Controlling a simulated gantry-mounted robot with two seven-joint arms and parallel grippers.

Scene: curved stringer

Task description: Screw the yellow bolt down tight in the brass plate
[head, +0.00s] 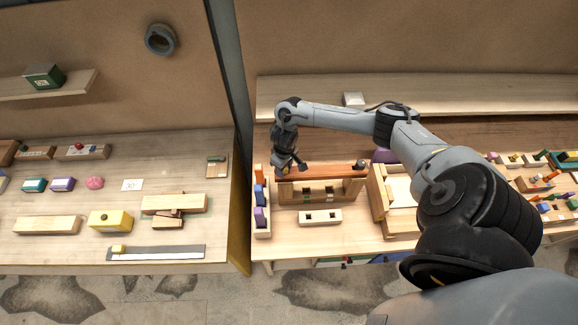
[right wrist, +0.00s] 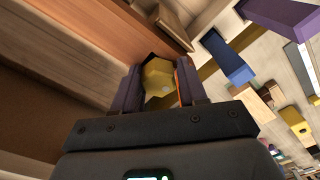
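My right gripper (head: 290,167) is over the left end of a reddish-brown wooden beam (head: 330,171) on the right-hand bench in the head view. In the right wrist view the yellow bolt (right wrist: 158,78) shows as a faceted head between the two fingers of this gripper (right wrist: 160,88). The fingers appear to press on it from both sides. The bolt's shank is hidden. The beam (right wrist: 125,30) also runs close by in this view. I cannot make out the brass plate clearly; the gripper and bolt hide that spot. My left gripper is not in view.
A rack with blue and purple blocks (head: 260,218) stands left of the beam. A block with two dark holes (head: 320,217) lies in front. A pale wooden tray (head: 378,205) is to the right. A dark partition (head: 228,120) separates the left bench.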

